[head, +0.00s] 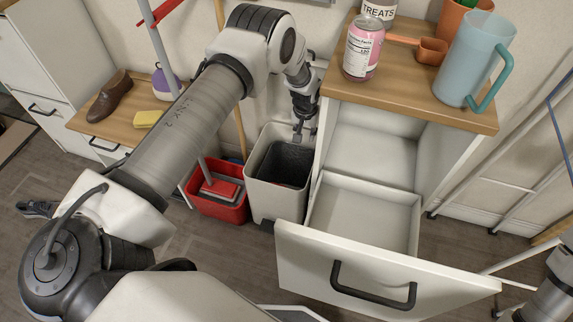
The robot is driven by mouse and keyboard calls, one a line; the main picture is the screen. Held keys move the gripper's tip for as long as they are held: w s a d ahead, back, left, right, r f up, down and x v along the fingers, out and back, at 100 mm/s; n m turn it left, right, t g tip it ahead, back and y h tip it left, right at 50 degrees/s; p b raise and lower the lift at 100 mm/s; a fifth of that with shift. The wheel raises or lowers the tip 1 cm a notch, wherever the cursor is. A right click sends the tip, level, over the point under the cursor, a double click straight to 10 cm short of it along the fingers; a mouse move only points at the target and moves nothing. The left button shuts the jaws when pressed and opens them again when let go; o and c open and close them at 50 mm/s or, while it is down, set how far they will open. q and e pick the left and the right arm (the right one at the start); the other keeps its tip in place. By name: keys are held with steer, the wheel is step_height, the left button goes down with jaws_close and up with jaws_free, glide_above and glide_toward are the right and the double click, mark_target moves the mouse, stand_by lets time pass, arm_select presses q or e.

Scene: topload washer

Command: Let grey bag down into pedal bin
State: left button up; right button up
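The pedal bin (262,201) is a light grey, open-topped bin on the floor, left of the open-drawer cabinet. A dark grey mass, which looks like the grey bag (284,164), is inside its mouth, below the rim. My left gripper (298,133) points down over the bin's back edge, with its fingertips close to the top of the dark mass. The fingers are small and dark, so I cannot tell whether they grip it. My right gripper is out of view; only part of my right arm shows at the lower right edge.
A red bucket (219,207) stands left of the bin, with a mop in it. The cabinet drawer (365,215) is pulled out and empty, close to the bin's right.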

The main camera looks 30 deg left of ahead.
arm_select(q)
step_height(320, 180, up, 12)
steer(key=s, duration=0.1)
steer(key=shift+s+d, duration=0.2)
steer(key=shift+s, duration=0.15)
steer(key=shift+f, duration=0.1)
